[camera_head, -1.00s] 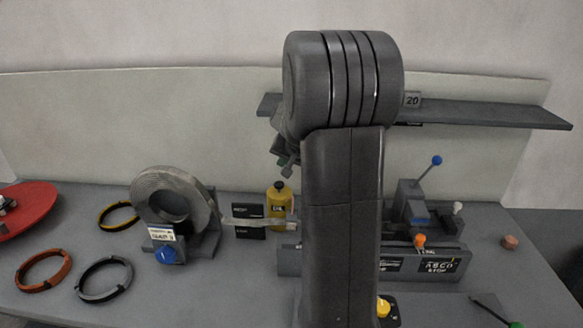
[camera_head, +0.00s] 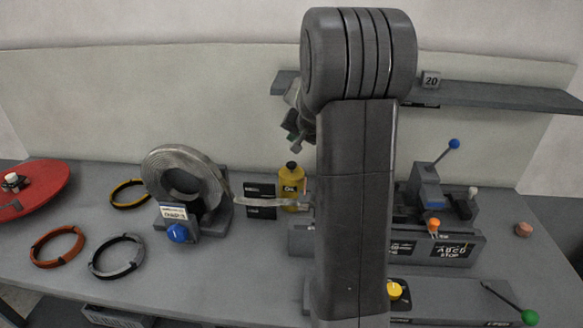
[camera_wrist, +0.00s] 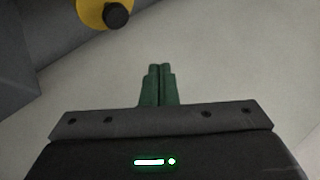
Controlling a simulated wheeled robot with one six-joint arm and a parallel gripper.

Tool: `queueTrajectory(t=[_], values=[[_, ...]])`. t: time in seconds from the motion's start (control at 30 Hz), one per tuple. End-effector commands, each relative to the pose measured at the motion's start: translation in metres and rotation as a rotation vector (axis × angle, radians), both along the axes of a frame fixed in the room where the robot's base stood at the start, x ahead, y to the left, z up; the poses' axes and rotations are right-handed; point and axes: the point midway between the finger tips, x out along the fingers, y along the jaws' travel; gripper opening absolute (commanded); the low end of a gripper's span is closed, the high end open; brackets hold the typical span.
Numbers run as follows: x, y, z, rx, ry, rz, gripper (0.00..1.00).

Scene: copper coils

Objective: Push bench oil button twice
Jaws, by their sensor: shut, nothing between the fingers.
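The yellow oil container (camera_head: 291,189), marked "OIL" and topped by a dark button (camera_head: 291,165), stands upright on the bench, left of my arm. In the wrist view, its yellow top (camera_wrist: 91,12) and dark round button (camera_wrist: 117,15) show at the upper left, apart from my fingertips. My gripper (camera_wrist: 160,68) has green fingers, shut together and empty. In the head view, my gripper (camera_head: 297,143) shows partly behind my arm, just above the container. It does not appear to touch the button.
A coil on a stand with a blue knob (camera_head: 178,233) is left of the container. Wire rings (camera_head: 57,247) and a red disc (camera_head: 40,190) lie further left. A shelf (camera_head: 500,97) runs behind my arm. A lever fixture (camera_head: 445,248) stands at the right.

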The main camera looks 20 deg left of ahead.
Motion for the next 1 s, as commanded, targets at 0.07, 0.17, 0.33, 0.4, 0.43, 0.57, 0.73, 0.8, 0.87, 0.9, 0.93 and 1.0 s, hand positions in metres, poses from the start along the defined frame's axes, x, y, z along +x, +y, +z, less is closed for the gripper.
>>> queueTrajectory(t=[0.07, 0.17, 0.33, 0.4, 0.43, 0.57, 0.73, 0.8, 0.87, 0.9, 0.93, 1.0], values=[[0.0, 0.0, -0.016, -0.001, 0.001, -0.001, 0.0], [0.0, 0.0, -0.032, -0.001, 0.001, -0.001, 0.0], [0.0, 0.0, -0.055, 0.0, 0.001, -0.001, 0.0], [0.0, 0.0, -0.061, 0.0, 0.001, -0.001, 0.0], [0.0, 0.0, -0.063, 0.0, 0.001, -0.001, 0.0], [0.0, 0.0, -0.067, 0.001, 0.0, -0.001, 0.0], [0.0, 0.0, -0.066, 0.0, 0.001, -0.001, 0.0], [0.0, 0.0, -0.066, 0.0, 0.001, -0.001, 0.0], [0.0, 0.0, -0.066, -0.001, 0.0, -0.001, 0.0], [0.0, 0.0, -0.066, -0.001, 0.0, -0.001, 0.0], [0.0, 0.0, -0.066, -0.001, 0.0, -0.001, 0.0], [0.0, 0.0, -0.066, -0.001, 0.0, -0.001, 0.0]])
